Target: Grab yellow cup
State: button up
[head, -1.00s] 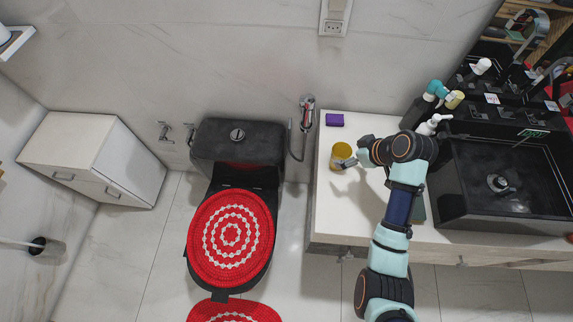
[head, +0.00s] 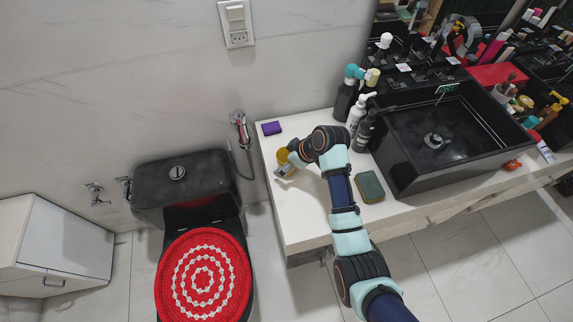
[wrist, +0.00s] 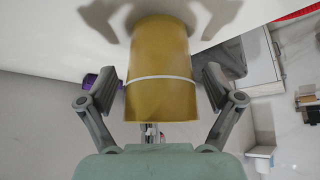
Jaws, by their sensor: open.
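The yellow cup (head: 283,156) stands on the white counter near its left end, partly hidden by my gripper in the head view. In the wrist view the yellow cup (wrist: 161,75) is large and central, with a white band around it. My gripper (wrist: 160,88) is open, with one finger on each side of the cup. A gap shows between each finger and the cup's wall. In the head view my gripper (head: 286,168) is low at the cup's front side.
A purple sponge (head: 271,128) lies behind the cup on the counter (head: 300,215). A green-brown sponge (head: 370,187) lies right of my arm. Several bottles (head: 352,100) stand behind it, beside the black sink (head: 440,135). The black toilet (head: 185,185) is left of the counter.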

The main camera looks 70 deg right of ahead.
jog(key=c, duration=1.2)
notch_tip(320, 180, up, 20)
jog(key=p, duration=0.6)
jog(key=shift+r+p, duration=0.15)
jog(key=shift+p, duration=0.15)
